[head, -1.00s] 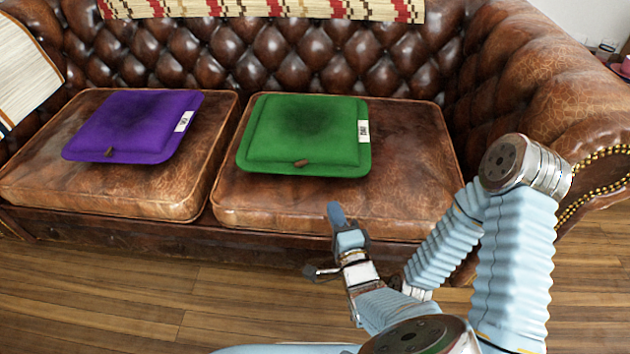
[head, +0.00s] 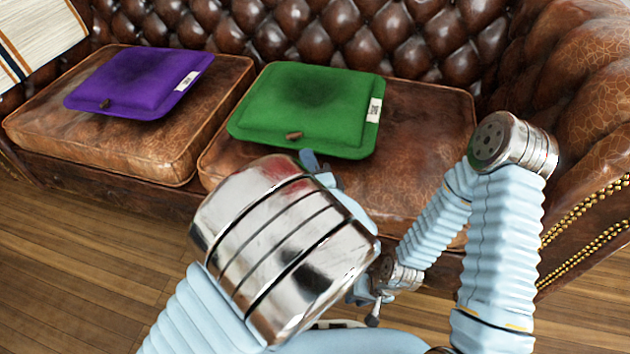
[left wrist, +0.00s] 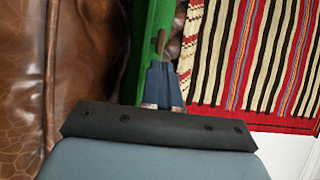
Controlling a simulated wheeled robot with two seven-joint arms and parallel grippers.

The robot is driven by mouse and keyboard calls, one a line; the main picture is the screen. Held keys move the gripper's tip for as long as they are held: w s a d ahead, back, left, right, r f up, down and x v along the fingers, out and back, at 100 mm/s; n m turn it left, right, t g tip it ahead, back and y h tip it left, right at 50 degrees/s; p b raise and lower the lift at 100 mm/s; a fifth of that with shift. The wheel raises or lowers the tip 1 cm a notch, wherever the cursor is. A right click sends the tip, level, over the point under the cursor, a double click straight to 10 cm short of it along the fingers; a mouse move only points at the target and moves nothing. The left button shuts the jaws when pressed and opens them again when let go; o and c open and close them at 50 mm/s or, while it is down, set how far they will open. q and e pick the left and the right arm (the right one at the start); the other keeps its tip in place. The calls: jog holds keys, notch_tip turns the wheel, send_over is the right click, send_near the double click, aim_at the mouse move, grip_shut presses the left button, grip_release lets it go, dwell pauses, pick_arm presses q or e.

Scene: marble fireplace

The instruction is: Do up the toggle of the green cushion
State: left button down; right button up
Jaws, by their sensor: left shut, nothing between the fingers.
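The green cushion (head: 315,95) lies on the right sofa seat, with its brown toggle (head: 294,135) at the middle of its front edge. In the left wrist view the cushion shows edge-on (left wrist: 140,50), with the brown toggle (left wrist: 160,41) just beyond my fingers. My left gripper (head: 309,160) is shut and empty at the front edge, just below the toggle; its blue fingers also show in the left wrist view (left wrist: 163,84). Whether they touch the cushion I cannot tell. My right gripper (head: 373,300) is low in front of the sofa, mostly hidden; its jaws are unclear.
A purple cushion (head: 140,82) with a brown toggle lies on the left sofa seat (head: 110,150). The tufted backrest (head: 340,30) and right armrest (head: 590,120) bound the seat. A red, black and cream striped cloth (left wrist: 260,60) shows in the left wrist view. The seat right of the green cushion is clear.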

aim_at(299, 136)
pick_arm(q)
jog(key=x, duration=0.5)
jog(key=shift+b, duration=0.4)
jog(key=shift+w+r+y+p, duration=0.1)
jog(key=shift+r+y+p, duration=0.15)
jog(key=shift+p, duration=0.35)
jog(key=shift+f+n+y, duration=0.15)
jog(key=shift+n+y, duration=0.1)
jog(key=shift+n, duration=0.05)
